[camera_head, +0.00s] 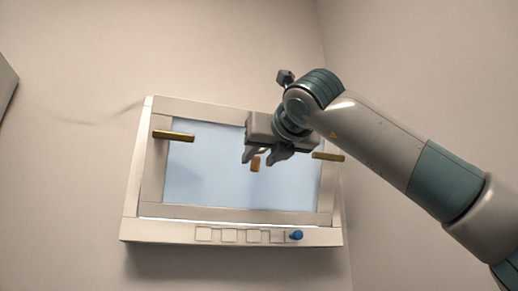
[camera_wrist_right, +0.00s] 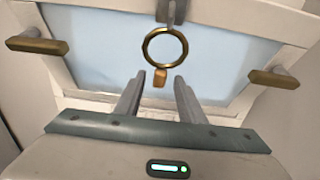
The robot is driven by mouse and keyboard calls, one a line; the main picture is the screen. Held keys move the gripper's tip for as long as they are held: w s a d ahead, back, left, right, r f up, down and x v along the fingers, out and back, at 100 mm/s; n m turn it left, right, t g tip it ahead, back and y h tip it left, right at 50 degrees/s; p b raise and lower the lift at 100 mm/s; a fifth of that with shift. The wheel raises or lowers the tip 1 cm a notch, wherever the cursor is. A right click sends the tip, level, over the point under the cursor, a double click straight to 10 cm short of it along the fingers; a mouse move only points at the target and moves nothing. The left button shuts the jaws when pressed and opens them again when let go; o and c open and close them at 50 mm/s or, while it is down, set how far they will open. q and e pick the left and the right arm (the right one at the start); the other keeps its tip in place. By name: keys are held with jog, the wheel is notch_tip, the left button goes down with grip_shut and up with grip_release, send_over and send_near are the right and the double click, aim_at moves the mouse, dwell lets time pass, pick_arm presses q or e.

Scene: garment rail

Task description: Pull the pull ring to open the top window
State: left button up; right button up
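The top window (camera_head: 235,165) is a pale blue pane in a white frame on the wall, and it looks shut. The pull ring (camera_wrist_right: 165,47) is a brass ring hanging from a grey bracket at the window's upper edge, with a small orange-brown tab (camera_wrist_right: 160,77) below it. In the head view the ring is mostly hidden behind my right gripper (camera_head: 263,158), and the tab shows just below the fingers. In the right wrist view my right gripper (camera_wrist_right: 158,82) is open and empty, its fingertips apart, with the ring beyond them. My left gripper is not in view.
Brass handles stick out at the window's left (camera_head: 174,135) and right (camera_head: 328,156). A lower ledge (camera_head: 190,233) carries several pale square buttons and a blue knob (camera_head: 296,235). Bare wall surrounds the window, and a wall corner stands close to its right.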

aim_at(255, 171)
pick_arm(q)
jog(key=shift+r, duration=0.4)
pick_arm(e)
jog(key=shift+w+a, duration=0.2)
jog(key=shift+w, duration=0.4)
grip_shut()
jog(key=shift+f+b, duration=0.4)
jog(key=shift+w+a+f+b, duration=0.1)
jog(key=shift+w+f+b, duration=0.15)
jog(key=shift+f+b, duration=0.45)
jog(key=shift+w+b, duration=0.15)
jog(key=shift+b, duration=0.35)
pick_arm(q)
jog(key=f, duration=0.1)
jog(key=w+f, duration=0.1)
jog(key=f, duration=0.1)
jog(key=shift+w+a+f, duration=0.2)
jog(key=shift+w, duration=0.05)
